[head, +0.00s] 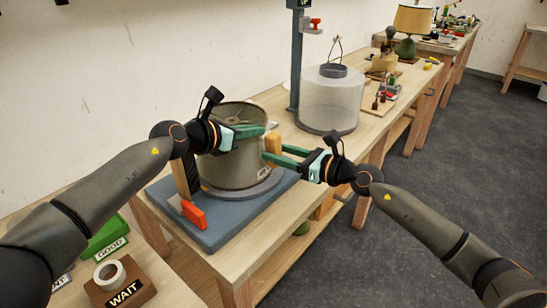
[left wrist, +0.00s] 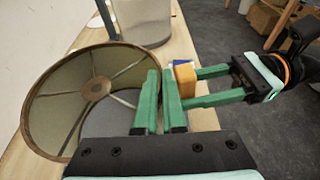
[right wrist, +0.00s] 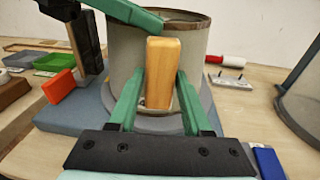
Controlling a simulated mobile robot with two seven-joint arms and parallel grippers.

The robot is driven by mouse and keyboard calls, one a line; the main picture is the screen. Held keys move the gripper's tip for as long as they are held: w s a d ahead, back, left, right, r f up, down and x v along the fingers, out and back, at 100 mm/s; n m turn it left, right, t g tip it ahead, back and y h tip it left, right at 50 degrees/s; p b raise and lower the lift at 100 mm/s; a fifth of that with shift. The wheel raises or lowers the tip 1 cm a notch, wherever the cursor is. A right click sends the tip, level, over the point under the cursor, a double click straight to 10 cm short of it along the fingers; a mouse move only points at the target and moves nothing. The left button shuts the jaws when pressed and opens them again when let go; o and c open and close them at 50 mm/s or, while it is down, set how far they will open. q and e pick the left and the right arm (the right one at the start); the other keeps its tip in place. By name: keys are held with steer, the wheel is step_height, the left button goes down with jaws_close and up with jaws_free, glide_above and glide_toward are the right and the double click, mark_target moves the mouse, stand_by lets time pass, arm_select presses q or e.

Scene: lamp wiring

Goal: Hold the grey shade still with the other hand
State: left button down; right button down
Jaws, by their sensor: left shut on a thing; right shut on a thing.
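The grey shade (head: 232,168), an open-topped drum with spokes and a hub inside, stands upright on a blue mat (head: 222,227). My left gripper (head: 264,128) reaches over it and is shut on its upper wall at the rim; in the left wrist view the fingers (left wrist: 158,100) lie close together there. My right gripper (head: 271,153) is shut on a wooden block (right wrist: 160,72), which stands upright between its fingers in front of the shade wall. I cannot tell whether the block touches the shade.
A translucent shade (head: 330,105) stands behind on the bench, near a dark post (head: 296,60). An orange-red piece (head: 193,213) is at the mat's left. A tape roll (head: 109,273) and a green tray (head: 107,238) are at lower left.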

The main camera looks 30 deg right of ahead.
arm_select(q)
steer(key=shift+f, duration=0.4)
arm_select(e)
steer(key=shift+w+d+r, duration=0.2)
steer(key=shift+w+d, duration=0.25)
steer(key=shift+d, duration=0.2)
steer(key=shift+s+a, duration=0.55)
steer(key=shift+a, duration=0.4)
steer(key=shift+s+a, duration=0.5)
steer(key=shift+a, duration=0.4)
steer(key=shift+d+f, duration=0.1)
steer(key=shift+v, duration=3)
steer(key=shift+f, duration=0.1)
steer(key=v, duration=0.3)
